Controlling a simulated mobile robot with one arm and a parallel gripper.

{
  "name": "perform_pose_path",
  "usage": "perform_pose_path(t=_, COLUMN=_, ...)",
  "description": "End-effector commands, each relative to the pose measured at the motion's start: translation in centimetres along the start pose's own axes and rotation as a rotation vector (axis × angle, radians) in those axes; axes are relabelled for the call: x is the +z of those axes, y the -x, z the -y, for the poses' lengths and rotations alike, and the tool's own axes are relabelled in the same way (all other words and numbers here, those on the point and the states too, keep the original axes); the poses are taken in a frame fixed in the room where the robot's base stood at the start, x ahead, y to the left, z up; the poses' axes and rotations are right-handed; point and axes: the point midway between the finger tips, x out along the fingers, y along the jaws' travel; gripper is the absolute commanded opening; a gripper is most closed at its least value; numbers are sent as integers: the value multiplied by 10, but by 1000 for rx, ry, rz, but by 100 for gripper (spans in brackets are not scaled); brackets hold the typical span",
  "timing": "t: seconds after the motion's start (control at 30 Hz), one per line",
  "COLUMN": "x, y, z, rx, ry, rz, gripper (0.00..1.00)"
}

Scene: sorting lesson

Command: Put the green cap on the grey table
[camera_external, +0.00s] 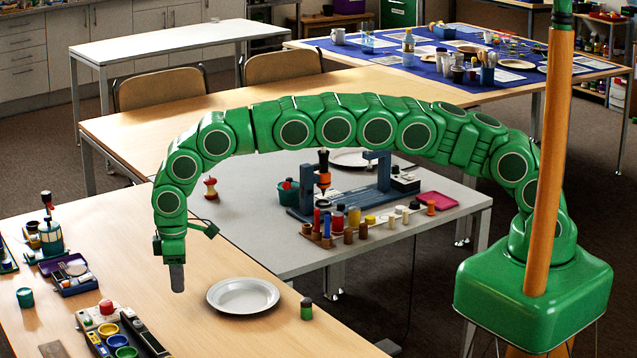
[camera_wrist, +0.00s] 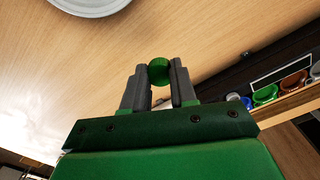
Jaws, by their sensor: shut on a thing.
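The green cap (camera_wrist: 159,71) is small and round and sits between the two grey fingertips of my gripper (camera_wrist: 159,82) in the wrist view. My gripper is shut on it. In the external view my gripper (camera_external: 177,279) points down over the wooden table at the front left, left of the white plate; the cap cannot be made out there. The grey table (camera_external: 285,259) stands in the middle, behind and to the right of my gripper.
The grey table holds a blue stand (camera_external: 345,198), several small bottles and pegs, a pink tray (camera_external: 437,200) and an apple core (camera_external: 211,188). Its front left part is bare.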

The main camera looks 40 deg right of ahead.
Motion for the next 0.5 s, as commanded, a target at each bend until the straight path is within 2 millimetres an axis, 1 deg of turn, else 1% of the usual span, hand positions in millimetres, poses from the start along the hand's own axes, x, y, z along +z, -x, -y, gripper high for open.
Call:
perform_pose_path(t=0.1, x=-6, y=-11, z=-1, rx=-2, ry=-2, rz=3, gripper=0)
perform_pose_path(t=0.27, x=-15, y=-18, z=-2, rx=-3, ry=-1, rz=-3, gripper=0)
perform_pose_path(t=0.5, x=-24, y=-33, z=-2, rx=-3, ry=0, rz=2, gripper=0)
